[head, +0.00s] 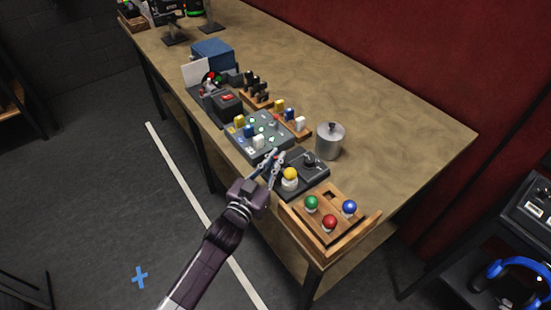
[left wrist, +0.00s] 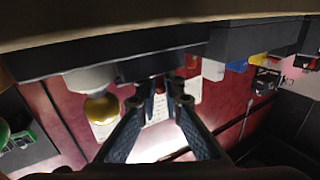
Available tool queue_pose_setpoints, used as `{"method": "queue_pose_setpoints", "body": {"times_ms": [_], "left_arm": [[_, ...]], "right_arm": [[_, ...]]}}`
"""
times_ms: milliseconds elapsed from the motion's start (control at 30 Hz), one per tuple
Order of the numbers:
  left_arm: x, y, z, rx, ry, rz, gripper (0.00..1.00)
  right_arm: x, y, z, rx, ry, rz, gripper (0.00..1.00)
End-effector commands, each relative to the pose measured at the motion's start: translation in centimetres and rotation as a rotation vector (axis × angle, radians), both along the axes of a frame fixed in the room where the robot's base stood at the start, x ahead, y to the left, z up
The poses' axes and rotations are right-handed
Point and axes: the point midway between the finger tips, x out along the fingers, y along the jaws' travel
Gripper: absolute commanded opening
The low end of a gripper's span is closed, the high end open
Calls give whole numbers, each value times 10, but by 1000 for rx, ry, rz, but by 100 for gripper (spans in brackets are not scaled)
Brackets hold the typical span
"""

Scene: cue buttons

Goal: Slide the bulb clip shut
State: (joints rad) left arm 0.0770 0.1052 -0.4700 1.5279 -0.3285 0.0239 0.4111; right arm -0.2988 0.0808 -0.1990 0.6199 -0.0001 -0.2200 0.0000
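A dark base plate (head: 318,184) near the front of the bench carries a yellow bulb (head: 290,174) on a white socket and a black round part (head: 311,160). My left gripper (head: 274,158) is at the plate's left edge, beside the bulb. In the left wrist view the yellow bulb (left wrist: 101,108) appears upside down, left of the fingers. The left fingertips (left wrist: 163,98) are close together with a narrow gap. A small red piece (left wrist: 158,85) shows between or just beyond them; contact is unclear. I cannot clearly make out the bulb clip. My right gripper is not in view.
A wooden tray (head: 322,237) with green, red and blue knobs stands at the near end. A metal canister (head: 329,141) stands behind the plate. The bench's far right part is clear.

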Motion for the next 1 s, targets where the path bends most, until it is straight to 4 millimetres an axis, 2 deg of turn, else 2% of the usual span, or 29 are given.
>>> {"method": "queue_pose_setpoints", "body": {"times_ms": [300, 500, 700, 733, 800, 1000], "left_arm": [[0, 0, 0, 0, 0, 0, 0], [-10, -7, 0, 0, 2, 0, 0], [-10, -7, -1, 1, 2, -2, 0], [-10, -8, -1, 1, 2, -2, 9], [-10, -8, -2, 1, 2, -2, 16], [-10, -7, -1, 0, 1, -1, 16]], "right_arm": [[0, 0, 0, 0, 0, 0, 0], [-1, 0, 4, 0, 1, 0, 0], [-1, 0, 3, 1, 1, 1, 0], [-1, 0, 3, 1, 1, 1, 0], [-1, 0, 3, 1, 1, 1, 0], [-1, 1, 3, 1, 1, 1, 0]]}}
